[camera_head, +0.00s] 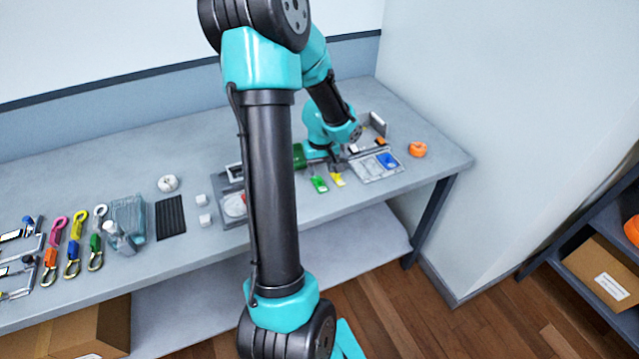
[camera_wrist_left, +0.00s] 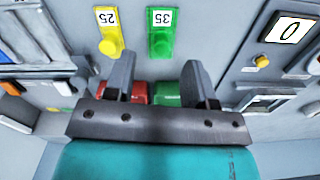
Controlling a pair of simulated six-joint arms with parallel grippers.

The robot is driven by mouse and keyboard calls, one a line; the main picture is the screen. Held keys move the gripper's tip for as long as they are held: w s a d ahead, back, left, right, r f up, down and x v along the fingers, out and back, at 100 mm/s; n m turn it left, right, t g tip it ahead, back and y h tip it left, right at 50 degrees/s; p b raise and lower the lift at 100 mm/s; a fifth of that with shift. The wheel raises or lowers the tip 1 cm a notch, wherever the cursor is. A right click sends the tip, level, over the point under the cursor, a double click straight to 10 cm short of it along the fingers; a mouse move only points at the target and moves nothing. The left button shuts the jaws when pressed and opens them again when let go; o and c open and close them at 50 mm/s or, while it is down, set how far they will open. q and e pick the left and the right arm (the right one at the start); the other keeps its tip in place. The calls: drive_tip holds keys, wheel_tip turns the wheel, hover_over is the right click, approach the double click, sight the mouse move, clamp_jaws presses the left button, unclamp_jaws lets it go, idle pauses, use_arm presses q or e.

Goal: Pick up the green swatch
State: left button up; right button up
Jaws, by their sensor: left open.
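A green piece (camera_wrist_left: 167,94) lies beside a red piece (camera_wrist_left: 137,92) in the left wrist view, both seen between my fingers and partly hidden by the gripper. A green block also shows in the head view (camera_head: 299,156), partly behind my arm. A green tag marked 35 (camera_wrist_left: 161,20) with a green knob stands beyond the fingertips; it also shows in the head view (camera_head: 319,184). I cannot tell for sure which green thing is the swatch. My left gripper (camera_wrist_left: 161,76) is open, with nothing between its tips. My right gripper is not in view.
A yellow tag marked 25 (camera_wrist_left: 107,20) stands beside the green tag. A grey tray with a blue patch (camera_head: 376,164) and an orange round thing (camera_head: 417,149) lie to the right. Several coloured straps and hooks (camera_head: 75,248) lie at the left.

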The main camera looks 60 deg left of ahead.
sight(320, 178)
use_arm(q)
wheel_tip(320, 178, down, 5)
drive_tip(key=shift+s+a, duration=0.15)
idle(0.5)
clamp_jaws()
idle(0.4)
